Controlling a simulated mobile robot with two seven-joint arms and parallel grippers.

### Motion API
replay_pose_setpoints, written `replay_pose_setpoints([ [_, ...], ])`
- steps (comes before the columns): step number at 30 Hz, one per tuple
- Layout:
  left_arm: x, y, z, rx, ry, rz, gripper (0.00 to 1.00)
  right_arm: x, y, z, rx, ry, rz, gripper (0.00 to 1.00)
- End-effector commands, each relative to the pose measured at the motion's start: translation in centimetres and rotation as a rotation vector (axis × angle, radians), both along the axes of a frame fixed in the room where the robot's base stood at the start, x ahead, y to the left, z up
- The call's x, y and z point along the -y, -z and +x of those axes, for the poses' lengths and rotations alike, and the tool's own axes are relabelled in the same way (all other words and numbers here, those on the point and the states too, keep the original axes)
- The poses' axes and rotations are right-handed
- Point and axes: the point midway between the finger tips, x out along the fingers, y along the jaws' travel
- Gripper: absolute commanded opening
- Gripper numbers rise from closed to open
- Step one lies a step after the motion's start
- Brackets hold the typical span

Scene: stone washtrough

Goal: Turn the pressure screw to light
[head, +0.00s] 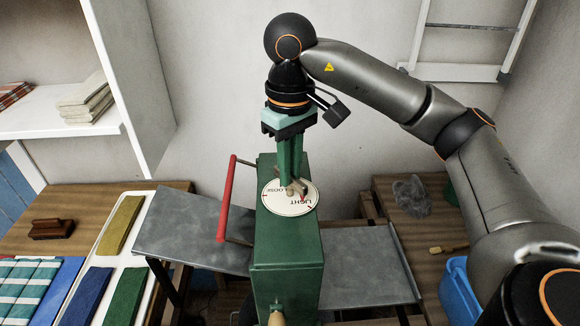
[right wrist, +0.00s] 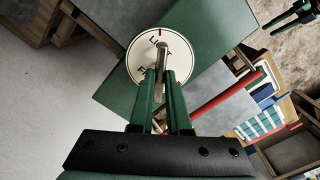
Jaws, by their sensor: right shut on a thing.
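The pressure screw is on top of a green box-shaped machine (head: 287,252), in the middle of a round white dial (head: 304,206). The dial (right wrist: 144,49) reads LIGHT on its near side and LOOSE on its left in the head view. My right gripper (head: 291,183) points down over the dial, shut on the screw's bar. In the right wrist view its green fingers (right wrist: 172,92) flank the metal bar of the pressure screw (right wrist: 161,60). The fingers partly hide the dial. A dark green and black shape (right wrist: 290,17), perhaps my left gripper, shows at the upper right corner there.
A red lever (head: 226,198) stands left of the machine. Grey metal boards (head: 190,228) extend from both sides. A blue bucket (head: 455,290) stands at the lower right.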

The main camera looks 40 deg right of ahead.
Motion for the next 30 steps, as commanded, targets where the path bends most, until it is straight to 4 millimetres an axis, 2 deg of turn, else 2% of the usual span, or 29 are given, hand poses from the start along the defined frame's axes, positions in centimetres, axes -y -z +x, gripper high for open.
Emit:
replay_pose_setpoints([
  [9,0.01,0.0,-0.02,0.0,0.0,0.0,0.5,-0.02,0.01,0.0,0.0,-0.088,0.0,0.0],
  [23,0.01,-0.01,-0.02,0.0,0.0,0.0,0.5,-0.01,0.02,-0.01,0.0,-0.096,0.0,0.0],
  [24,0.01,-0.01,-0.02,0.0,0.0,0.0,0.5,-0.01,0.02,-0.01,0.0,-0.095,0.0,0.19],
  [30,0.01,-0.01,-0.03,0.0,-0.001,-0.001,0.5,-0.01,0.01,-0.01,0.0,-0.095,0.0,0.42],
])
